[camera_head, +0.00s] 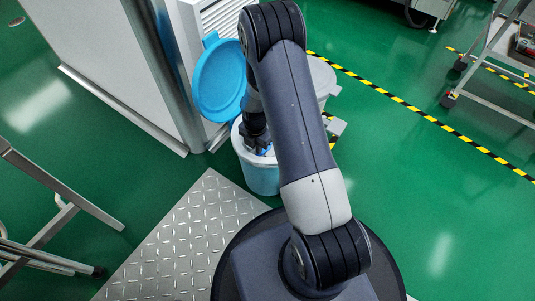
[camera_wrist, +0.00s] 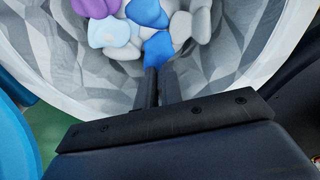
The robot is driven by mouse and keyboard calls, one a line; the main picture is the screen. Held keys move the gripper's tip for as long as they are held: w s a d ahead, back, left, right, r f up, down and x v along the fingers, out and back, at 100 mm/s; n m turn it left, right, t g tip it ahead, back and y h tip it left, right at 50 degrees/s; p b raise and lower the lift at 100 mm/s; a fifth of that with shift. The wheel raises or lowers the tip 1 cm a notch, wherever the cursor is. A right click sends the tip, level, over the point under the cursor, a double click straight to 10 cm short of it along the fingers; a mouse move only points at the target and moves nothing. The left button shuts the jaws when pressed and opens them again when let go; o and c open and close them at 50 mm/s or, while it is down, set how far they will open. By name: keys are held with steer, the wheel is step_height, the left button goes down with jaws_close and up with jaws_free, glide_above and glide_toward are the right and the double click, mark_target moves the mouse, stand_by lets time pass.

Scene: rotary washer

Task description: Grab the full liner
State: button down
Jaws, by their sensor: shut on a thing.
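The full liner (camera_wrist: 105,72) is a crinkled grey-white bag lining a round bin. It holds several soft-looking lumps: purple, blue, pale blue and white. A blue lump (camera_wrist: 158,46) lies right at the fingertips. In the head view my gripper (camera_head: 262,150) is inside the bin's mouth, partly behind my arm.
A white cabinet (camera_head: 110,50) with a metal post stands left of the bin. A diamond-plate platform (camera_head: 190,240) lies in front. A metal cart (camera_head: 500,75) stands at the upper right. Green floor (camera_head: 420,200) is open on the right, crossed by yellow-black tape.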

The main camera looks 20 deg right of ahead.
step_height(320, 180, up, 30)
steer(key=p, duration=1.8)
steer(key=shift+f, duration=0.25)
